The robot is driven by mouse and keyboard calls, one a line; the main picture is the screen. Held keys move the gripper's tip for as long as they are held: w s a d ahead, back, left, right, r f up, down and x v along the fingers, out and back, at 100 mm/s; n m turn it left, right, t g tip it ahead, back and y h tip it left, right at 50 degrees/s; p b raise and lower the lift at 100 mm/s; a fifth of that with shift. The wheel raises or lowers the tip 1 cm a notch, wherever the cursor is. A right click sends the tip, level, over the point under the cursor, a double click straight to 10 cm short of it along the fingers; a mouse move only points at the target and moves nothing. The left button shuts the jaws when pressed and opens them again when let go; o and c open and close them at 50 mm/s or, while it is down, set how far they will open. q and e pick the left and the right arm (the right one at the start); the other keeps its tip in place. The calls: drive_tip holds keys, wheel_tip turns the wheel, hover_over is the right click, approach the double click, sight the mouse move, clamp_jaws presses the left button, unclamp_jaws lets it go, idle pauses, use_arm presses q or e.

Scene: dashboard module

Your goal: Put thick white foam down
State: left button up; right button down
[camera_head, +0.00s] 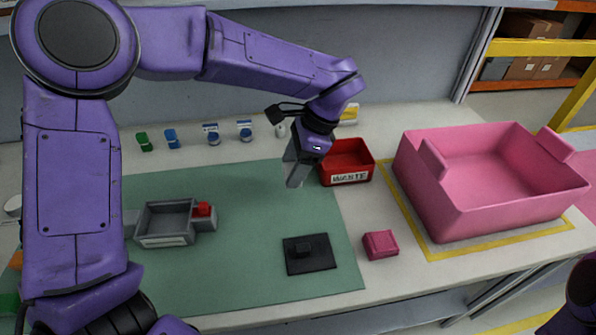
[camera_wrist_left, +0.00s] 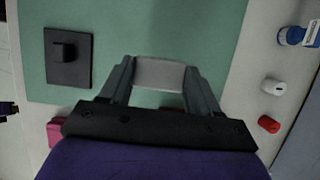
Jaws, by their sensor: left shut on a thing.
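My left gripper (camera_head: 293,178) hangs above the green mat (camera_head: 240,190), left of the red waste bin. In the left wrist view, the same gripper (camera_wrist_left: 160,70) is shut on a pale grey-white block, the thick white foam (camera_wrist_left: 160,74), which spans the gap between its two fingers. The foam appears to be above the mat, but its exact height cannot be told. In the head view I cannot make out the foam; the fingers hide it. My right gripper is not in view; only part of my right arm shows at the bottom right corner.
A grey tray (camera_head: 166,240) with a red piece (camera_head: 203,209) stands on the mat. A black plate with a knob (camera_head: 309,262) lies near its right edge. A pink block (camera_head: 380,244), the WASTE bin (camera_head: 346,178) and a large pink crate (camera_head: 500,208) stand right. Small bottles line the back.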

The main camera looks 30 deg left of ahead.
use_arm(q)
drive_tip(key=f, duration=0.2)
drive_tip(key=w+f, duration=0.2)
drive_tip(key=f, duration=0.1)
drive_tip(key=shift+w+a+f+p, duration=0.2)
drive_tip(key=shift+f+p, duration=0.1)
drive_tip(key=shift+f, duration=0.35)
drive_tip(key=o, duration=1.3)
drive_tip(key=shift+c, duration=0.2)
drive_tip(key=shift+r, duration=0.1)
drive_tip(key=shift+r, duration=0.35)
drive_tip(key=v, duration=1.1)
drive_tip(key=shift+d+r, duration=0.15)
drive_tip(key=shift+r, duration=0.1)
drive_tip(key=shift+w+r, duration=0.1)
